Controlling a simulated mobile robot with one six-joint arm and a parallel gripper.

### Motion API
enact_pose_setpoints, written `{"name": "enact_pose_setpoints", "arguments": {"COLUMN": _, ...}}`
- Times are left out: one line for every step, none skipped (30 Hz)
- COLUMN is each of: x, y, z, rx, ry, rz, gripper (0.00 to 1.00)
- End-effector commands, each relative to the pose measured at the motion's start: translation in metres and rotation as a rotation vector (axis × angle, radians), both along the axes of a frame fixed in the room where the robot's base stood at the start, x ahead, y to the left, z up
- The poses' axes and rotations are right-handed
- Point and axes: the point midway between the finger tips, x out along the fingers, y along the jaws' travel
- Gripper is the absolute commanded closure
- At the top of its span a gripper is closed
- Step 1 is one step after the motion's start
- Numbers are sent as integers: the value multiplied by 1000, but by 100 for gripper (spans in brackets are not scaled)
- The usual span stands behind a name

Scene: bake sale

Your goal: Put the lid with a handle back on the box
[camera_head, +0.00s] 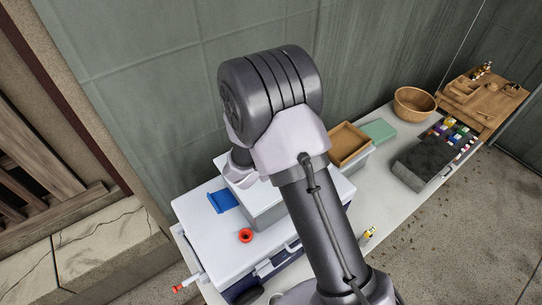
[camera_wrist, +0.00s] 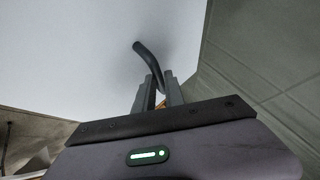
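A white lid (camera_wrist: 80,60) fills much of the wrist view, and its dark bent handle (camera_wrist: 146,54) runs down between my fingers. My gripper (camera_wrist: 160,88) appears shut on this handle. In the head view my arm hides the gripper's fingertips and the handle. A white box-like shape (camera_head: 266,216) with a pale top shows below my wrist on the white cooler-like chest (camera_head: 203,241). I cannot tell where the lid ends and the box begins, or whether they touch.
A blue item (camera_head: 222,201) and a red ring-shaped item (camera_head: 246,235) lie on the chest. An open brown-lined container (camera_head: 348,143), green box (camera_head: 379,130), wooden bowl (camera_head: 413,103) and dark grey block (camera_head: 423,163) stand on the table to the right. A green wall (camera_head: 150,90) rises behind.

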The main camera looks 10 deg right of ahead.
Motion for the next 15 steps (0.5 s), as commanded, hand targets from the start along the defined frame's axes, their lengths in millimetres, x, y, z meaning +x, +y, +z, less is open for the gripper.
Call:
{"name": "enact_pose_setpoints", "arguments": {"x": 0, "y": 0, "z": 1, "rx": 0, "ry": 0, "rz": 0, "gripper": 74}}
{"name": "enact_pose_setpoints", "arguments": {"x": 0, "y": 0, "z": 1, "rx": 0, "ry": 0, "rz": 0, "gripper": 68}}
{"name": "enact_pose_setpoints", "arguments": {"x": 0, "y": 0, "z": 1, "rx": 0, "ry": 0, "rz": 0, "gripper": 64}}
{"name": "enact_pose_setpoints", "arguments": {"x": 0, "y": 0, "z": 1, "rx": 0, "ry": 0, "rz": 0, "gripper": 64}}
{"name": "enact_pose_setpoints", "arguments": {"x": 0, "y": 0, "z": 1, "rx": 0, "ry": 0, "rz": 0, "gripper": 64}}
{"name": "enact_pose_setpoints", "arguments": {"x": 0, "y": 0, "z": 1, "rx": 0, "ry": 0, "rz": 0, "gripper": 64}}
{"name": "enact_pose_setpoints", "arguments": {"x": 0, "y": 0, "z": 1, "rx": 0, "ry": 0, "rz": 0, "gripper": 64}}
{"name": "enact_pose_setpoints", "arguments": {"x": 0, "y": 0, "z": 0, "rx": 0, "ry": 0, "rz": 0, "gripper": 64}}
{"name": "enact_pose_setpoints", "arguments": {"x": 0, "y": 0, "z": 1, "rx": 0, "ry": 0, "rz": 0, "gripper": 64}}
{"name": "enact_pose_setpoints", "arguments": {"x": -1, "y": 1, "z": 1, "rx": 0, "ry": 0, "rz": 0, "gripper": 64}}
{"name": "enact_pose_setpoints", "arguments": {"x": -2, "y": 1, "z": 2, "rx": 0, "ry": 1, "rz": 1, "gripper": 64}}
{"name": "enact_pose_setpoints", "arguments": {"x": -4, "y": 3, "z": 5, "rx": 0, "ry": 0, "rz": 2, "gripper": 64}}
{"name": "enact_pose_setpoints", "arguments": {"x": -5, "y": 4, "z": 8, "rx": 0, "ry": -1, "rz": 2, "gripper": 64}}
{"name": "enact_pose_setpoints", "arguments": {"x": -8, "y": 6, "z": 11, "rx": 1, "ry": -1, "rz": 2, "gripper": 64}}
{"name": "enact_pose_setpoints", "arguments": {"x": -13, "y": 10, "z": 16, "rx": 1, "ry": -2, "rz": 2, "gripper": 64}}
